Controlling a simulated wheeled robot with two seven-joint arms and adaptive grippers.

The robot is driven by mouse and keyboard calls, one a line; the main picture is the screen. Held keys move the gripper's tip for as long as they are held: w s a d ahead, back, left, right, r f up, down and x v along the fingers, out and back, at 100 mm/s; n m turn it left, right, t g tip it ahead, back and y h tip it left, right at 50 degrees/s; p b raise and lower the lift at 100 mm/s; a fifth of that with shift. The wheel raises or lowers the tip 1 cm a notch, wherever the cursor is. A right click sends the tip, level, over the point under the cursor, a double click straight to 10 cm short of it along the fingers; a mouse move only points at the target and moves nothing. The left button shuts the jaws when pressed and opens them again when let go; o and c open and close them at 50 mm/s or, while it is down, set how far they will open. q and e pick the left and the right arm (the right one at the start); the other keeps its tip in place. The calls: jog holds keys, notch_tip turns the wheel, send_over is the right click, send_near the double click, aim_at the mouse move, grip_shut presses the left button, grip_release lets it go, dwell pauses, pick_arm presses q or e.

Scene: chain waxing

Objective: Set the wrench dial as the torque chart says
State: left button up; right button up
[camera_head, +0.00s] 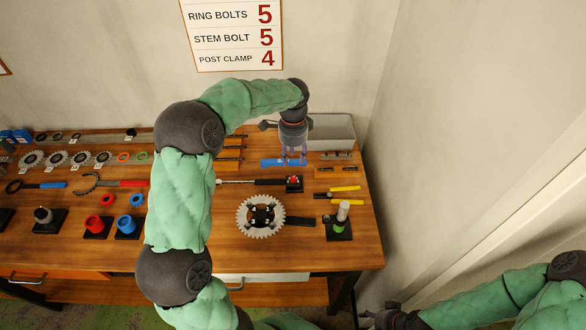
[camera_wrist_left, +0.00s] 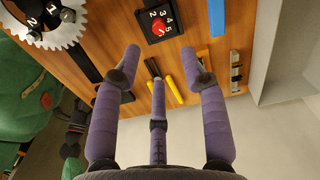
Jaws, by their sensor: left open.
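The torque chart (camera_head: 236,36) on the wall reads RING BOLTS 5, STEM BOLT 5 and POST CLAMP 4. The wrench dial (camera_head: 294,184) is a black block with a red knob, at the right end of a dark bar (camera_head: 252,181) on the table. In the left wrist view the dial (camera_wrist_left: 160,24) shows white numerals 2, 3, 4 and 5; I cannot tell where its knob points. My left gripper (camera_head: 293,160) is open and empty, fingers down, beyond the dial and over a blue strip (camera_head: 271,163). My right gripper (camera_head: 378,318) is low at the right, its fingers unclear.
A chainring (camera_head: 244,216) lies in front of the dial. Yellow-handled tools (camera_head: 345,188) and a stand with a green ring (camera_head: 339,229) are to the right. A grey bin (camera_head: 332,132) stands behind. Several tools and rings fill the table's left side.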

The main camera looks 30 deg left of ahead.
aim_at(293, 177)
pick_arm(q)
notch_tip(293, 177, down, 10)
jog(key=shift+b, duration=0.65)
jog(key=shift+s, duration=0.1)
grip_shut()
